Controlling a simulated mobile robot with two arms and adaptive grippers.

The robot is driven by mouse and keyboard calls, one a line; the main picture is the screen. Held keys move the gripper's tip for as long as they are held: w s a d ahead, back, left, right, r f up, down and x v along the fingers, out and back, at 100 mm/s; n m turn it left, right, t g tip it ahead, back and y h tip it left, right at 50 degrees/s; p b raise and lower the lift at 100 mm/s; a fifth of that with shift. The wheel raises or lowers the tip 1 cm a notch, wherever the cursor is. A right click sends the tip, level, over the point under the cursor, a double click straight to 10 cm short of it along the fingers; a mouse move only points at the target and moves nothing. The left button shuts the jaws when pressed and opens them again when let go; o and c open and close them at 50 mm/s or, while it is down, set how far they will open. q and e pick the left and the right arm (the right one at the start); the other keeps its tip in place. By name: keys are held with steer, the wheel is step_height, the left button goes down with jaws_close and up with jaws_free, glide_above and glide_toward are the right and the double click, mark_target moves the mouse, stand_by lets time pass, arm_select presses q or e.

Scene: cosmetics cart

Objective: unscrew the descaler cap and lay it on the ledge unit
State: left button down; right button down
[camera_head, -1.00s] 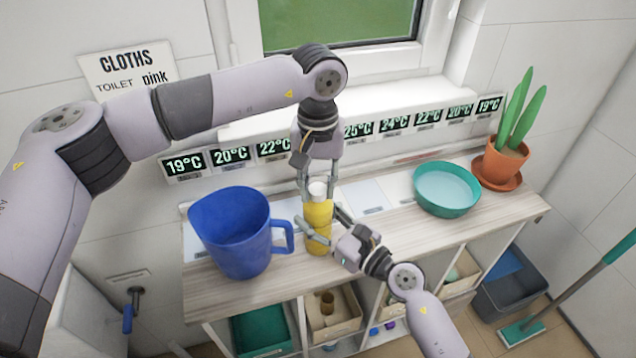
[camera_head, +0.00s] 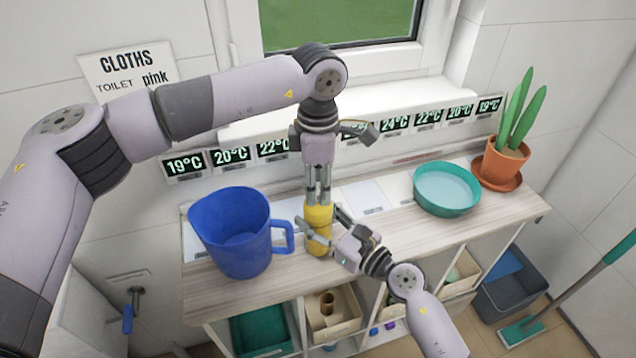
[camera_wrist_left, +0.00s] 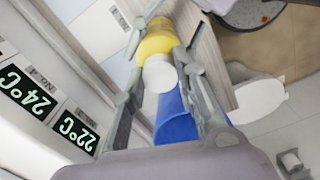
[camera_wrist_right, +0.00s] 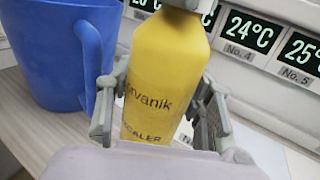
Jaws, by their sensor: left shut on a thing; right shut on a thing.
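The descaler is a yellow bottle (camera_head: 319,215) standing upright on the wood top of the ledge unit (camera_head: 400,232). Its lettering shows in the right wrist view (camera_wrist_right: 155,85). My left gripper (camera_head: 318,196) points down from above, shut on the white cap (camera_wrist_left: 160,76) at the bottle's top. The cap is hidden by the fingers in the head view. I cannot tell whether it is loose on the neck. My right gripper (camera_head: 322,232) is shut on the bottle's body from the front right, one finger on each side.
A blue jug (camera_head: 232,232) stands close left of the bottle, its handle towards it. A teal bowl (camera_head: 447,188) and a potted plant (camera_head: 500,160) stand to the right. Temperature displays (camera_head: 230,156) line the wall behind.

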arm_select(q)
steer(key=n, duration=1.6)
steer(key=shift+n, duration=0.4)
steer(key=shift+r, duration=0.25)
steer(key=shift+r, duration=0.9)
steer(key=shift+r, duration=0.1)
